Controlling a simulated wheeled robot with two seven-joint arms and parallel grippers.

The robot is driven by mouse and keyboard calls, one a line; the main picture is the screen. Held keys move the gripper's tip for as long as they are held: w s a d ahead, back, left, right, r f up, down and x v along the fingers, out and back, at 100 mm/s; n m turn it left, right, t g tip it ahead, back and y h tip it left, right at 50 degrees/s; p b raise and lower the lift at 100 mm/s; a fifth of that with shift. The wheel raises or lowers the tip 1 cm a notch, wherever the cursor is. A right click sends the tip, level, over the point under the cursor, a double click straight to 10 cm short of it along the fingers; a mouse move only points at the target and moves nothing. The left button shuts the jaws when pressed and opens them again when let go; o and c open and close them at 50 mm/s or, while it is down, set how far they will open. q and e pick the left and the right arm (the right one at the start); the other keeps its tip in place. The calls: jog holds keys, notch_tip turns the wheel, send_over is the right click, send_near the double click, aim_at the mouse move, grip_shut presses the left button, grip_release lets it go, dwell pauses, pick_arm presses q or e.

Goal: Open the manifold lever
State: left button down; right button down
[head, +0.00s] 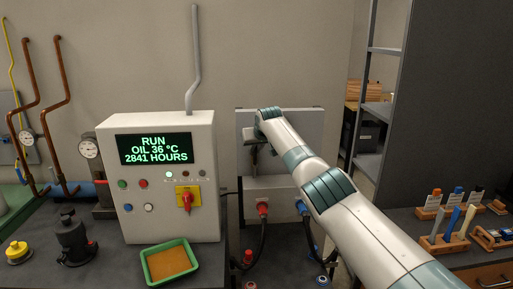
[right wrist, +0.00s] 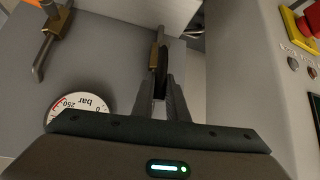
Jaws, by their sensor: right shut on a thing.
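The manifold is a grey panel (head: 305,128) on the wall in the head view, partly covered by my right arm. My right gripper (right wrist: 159,90) is at its left part, its fingers shut on a dark, narrow lever handle (right wrist: 162,63) with a brass-coloured part beside it. Much of the handle is hidden between the fingers. A second brass valve handle (right wrist: 50,40) stands apart at the upper left of the right wrist view. A round pressure gauge (right wrist: 78,108) appears upside down there, partly hidden by the gripper body. My left gripper is not in view.
A white control cabinet (head: 205,225) with a lit display stands close left of the manifold. Red (head: 263,208) and blue (head: 301,207) hose couplings sit below. A green tray (head: 148,268) is on the bench; tool racks (head: 443,243) stand at the right.

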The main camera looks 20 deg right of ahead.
dwell(0.3)
jog(key=c, duration=1.7)
grip_release()
jog(key=shift+w+a+f, duration=0.1)
jog(key=shift+c, duration=0.2)
jog(key=b+v, duration=0.8)
jog(key=v, duration=0.9)
jog(key=shift+r+b, duration=0.2)
jog(key=shift+b, duration=0.2)
